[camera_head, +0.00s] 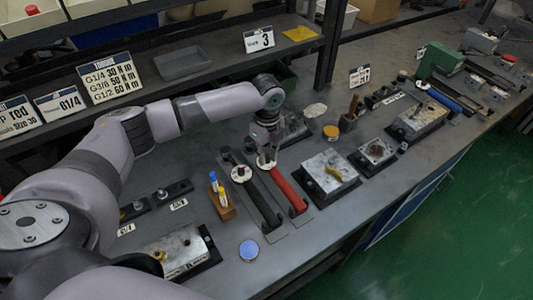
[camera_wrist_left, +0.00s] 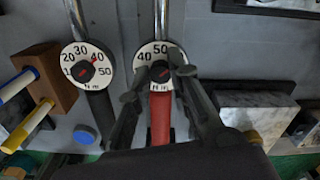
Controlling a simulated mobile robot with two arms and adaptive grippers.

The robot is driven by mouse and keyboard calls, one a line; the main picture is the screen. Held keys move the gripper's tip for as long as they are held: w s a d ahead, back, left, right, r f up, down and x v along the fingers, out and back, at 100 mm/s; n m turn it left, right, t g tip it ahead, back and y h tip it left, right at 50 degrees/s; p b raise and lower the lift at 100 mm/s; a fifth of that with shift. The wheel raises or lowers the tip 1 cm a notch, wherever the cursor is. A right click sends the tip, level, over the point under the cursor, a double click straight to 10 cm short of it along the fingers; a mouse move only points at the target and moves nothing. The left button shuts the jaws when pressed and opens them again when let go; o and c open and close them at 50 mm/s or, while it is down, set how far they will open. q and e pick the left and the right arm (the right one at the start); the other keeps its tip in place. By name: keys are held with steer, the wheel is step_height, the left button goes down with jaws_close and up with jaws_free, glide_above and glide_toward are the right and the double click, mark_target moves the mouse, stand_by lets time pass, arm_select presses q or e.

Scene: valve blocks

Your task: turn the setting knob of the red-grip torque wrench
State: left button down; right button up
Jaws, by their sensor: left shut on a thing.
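The red-grip torque wrench (camera_head: 289,194) lies on the grey bench beside a black-grip torque wrench (camera_head: 262,203). In the left wrist view its red grip (camera_wrist_left: 160,122) points toward me. Its round white dial (camera_wrist_left: 149,53) shows 40 and 50, with the dark setting knob (camera_wrist_left: 161,73) in the middle. My left gripper (camera_head: 266,161) is over this dial, its fingers shut on the knob, one on each side. The fingers cover part of the dial, and I cannot read the pointer. The black-grip wrench's dial (camera_wrist_left: 88,54) shows beside it, uncovered. My right gripper is not in view.
A wooden block (camera_head: 222,204) with blue and yellow pens and a blue round lid (camera_head: 249,250) are left of the wrenches. A metal valve block (camera_head: 330,166) is close on the right. A sign (camera_head: 110,77) with torque values stands on the shelf behind.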

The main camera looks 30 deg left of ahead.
arm_select(q)
steer(key=shift+r+p, duration=0.15)
steer(key=shift+p, duration=0.25)
steer(key=n+p, duration=0.5)
steer(key=p, duration=0.1)
steer(key=shift+r+n+p, duration=0.15)
steer(key=shift+n+p, duration=0.15)
steer(key=shift+p, duration=0.1)
steer(key=shift+f+n+p, duration=0.2)
steer(key=shift+n+p, duration=1.45)
steer(key=shift+n, duration=0.45)
steer(key=c, duration=1.5)
jaws_free()
steer(key=shift+f, duration=0.1)
steer(key=shift+o, duration=0.2)
step_height(320, 180, up, 12)
